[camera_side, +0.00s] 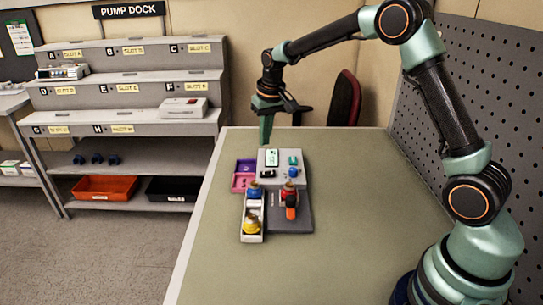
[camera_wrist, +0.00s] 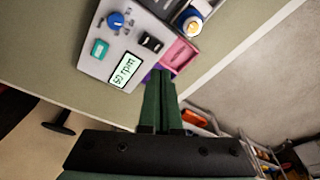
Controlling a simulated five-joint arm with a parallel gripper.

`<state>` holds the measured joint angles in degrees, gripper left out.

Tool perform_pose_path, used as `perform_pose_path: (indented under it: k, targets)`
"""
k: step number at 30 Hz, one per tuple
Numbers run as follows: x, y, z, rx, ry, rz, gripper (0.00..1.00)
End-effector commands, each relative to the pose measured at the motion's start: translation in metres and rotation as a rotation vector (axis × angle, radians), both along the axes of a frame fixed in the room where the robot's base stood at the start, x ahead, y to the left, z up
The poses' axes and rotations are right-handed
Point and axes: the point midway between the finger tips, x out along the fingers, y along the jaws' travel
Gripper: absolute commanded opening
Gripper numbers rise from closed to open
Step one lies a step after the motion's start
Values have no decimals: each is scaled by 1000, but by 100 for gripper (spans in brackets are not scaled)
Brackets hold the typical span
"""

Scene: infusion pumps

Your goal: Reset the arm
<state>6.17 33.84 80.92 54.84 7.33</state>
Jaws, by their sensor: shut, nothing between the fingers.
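My gripper (camera_side: 266,138) hangs pointing down just behind the grey console, above the far part of the table. In the wrist view its two green fingers (camera_wrist: 159,78) lie together, shut with nothing between them. The console (camera_side: 268,179) has a lit display (camera_side: 271,157), a teal button (camera_side: 293,160), a blue knob (camera_side: 292,172) and a black switch (camera_side: 268,174). In the wrist view the display (camera_wrist: 125,70) reads about "50 rpm". I cannot tell the exact height of the fingertips over the table.
A purple bin (camera_side: 245,165) and a pink bin (camera_side: 241,183) adjoin the console. A white tray (camera_side: 252,237) holds blue and yellow items; an orange-and-black item (camera_side: 291,207) stands on a dark base (camera_side: 301,222). The pump dock shelf (camera_side: 130,120) stands left. The table's right side (camera_side: 370,200) is clear beside the pegboard (camera_side: 490,90).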

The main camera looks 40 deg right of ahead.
Motion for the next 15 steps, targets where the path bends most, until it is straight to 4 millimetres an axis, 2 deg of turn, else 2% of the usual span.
perform_pose_path:
  k: [1,6,9,15]
  targets:
    - [-9,4,18,-3,-21,12,0]
    - [-44,17,60,-12,-72,51,0]
    - [-68,23,80,-19,-102,75,0]
    - [-118,36,106,-30,-161,120,0]
